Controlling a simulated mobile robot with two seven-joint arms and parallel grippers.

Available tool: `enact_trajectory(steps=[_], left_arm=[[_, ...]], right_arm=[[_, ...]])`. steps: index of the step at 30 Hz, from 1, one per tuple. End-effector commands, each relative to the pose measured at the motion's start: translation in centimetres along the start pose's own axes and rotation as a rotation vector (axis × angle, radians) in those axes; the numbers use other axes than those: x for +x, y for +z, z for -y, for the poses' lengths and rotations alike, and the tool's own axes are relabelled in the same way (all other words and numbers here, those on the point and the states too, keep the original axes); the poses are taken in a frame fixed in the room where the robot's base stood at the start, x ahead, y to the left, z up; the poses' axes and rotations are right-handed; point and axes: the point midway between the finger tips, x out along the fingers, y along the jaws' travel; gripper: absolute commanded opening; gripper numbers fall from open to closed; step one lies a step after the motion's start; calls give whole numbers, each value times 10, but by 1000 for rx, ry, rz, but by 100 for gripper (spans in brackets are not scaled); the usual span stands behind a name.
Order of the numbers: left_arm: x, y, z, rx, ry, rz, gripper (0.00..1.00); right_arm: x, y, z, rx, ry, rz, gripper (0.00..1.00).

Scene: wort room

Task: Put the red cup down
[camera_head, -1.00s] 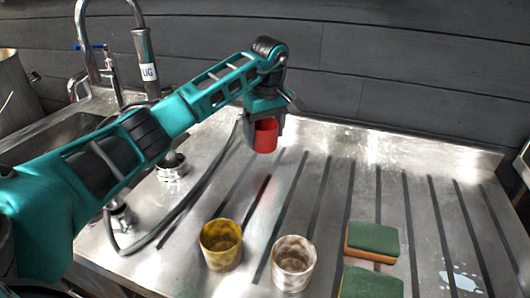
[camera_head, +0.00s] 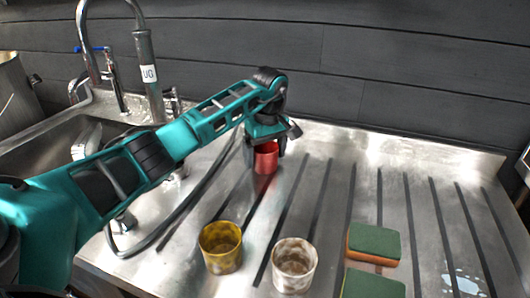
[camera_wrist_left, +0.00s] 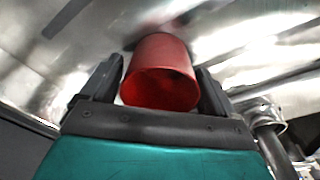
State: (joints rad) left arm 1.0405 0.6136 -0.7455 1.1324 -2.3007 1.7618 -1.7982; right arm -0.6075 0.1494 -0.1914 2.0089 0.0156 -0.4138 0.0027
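The red cup (camera_head: 265,159) is upright at the back of the metal drainboard (camera_head: 330,140), low over it. I cannot tell for sure whether its base touches the metal. My left gripper (camera_head: 265,149) comes down from above with a finger on each side of the cup and appears shut on it. In the left wrist view the red cup (camera_wrist_left: 162,75) sits between the two fingers of the left gripper (camera_wrist_left: 160,85), its open mouth facing the camera. My right gripper is not in view.
A yellow cup (camera_head: 221,247) and a whitish cup (camera_head: 294,265) stand in front. Two green-and-orange sponges (camera_head: 374,244) (camera_head: 371,284) lie to their right. A sink (camera_head: 50,150) with a tap (camera_head: 84,40) and dark hose is at left. The ribbed right side is mostly clear.

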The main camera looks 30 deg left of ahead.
Motion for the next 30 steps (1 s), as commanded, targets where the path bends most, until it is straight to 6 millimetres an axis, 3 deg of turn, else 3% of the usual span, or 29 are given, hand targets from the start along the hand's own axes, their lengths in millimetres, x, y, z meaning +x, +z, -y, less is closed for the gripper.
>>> enact_trajectory(steps=[3, 10, 14, 24, 30], left_arm=[[0, 0, 0, 0, 0, 0, 100], [-1, 0, 0, 0, 0, 0, 100], [-12, -1, 0, 0, 1, -2, 100], [-82, -2, 0, -1, 3, -3, 100], [-112, -1, 0, -2, 1, -1, 100]], right_arm=[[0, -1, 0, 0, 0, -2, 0], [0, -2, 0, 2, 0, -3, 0], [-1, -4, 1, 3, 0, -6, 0], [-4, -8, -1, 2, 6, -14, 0], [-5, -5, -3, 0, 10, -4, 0]])
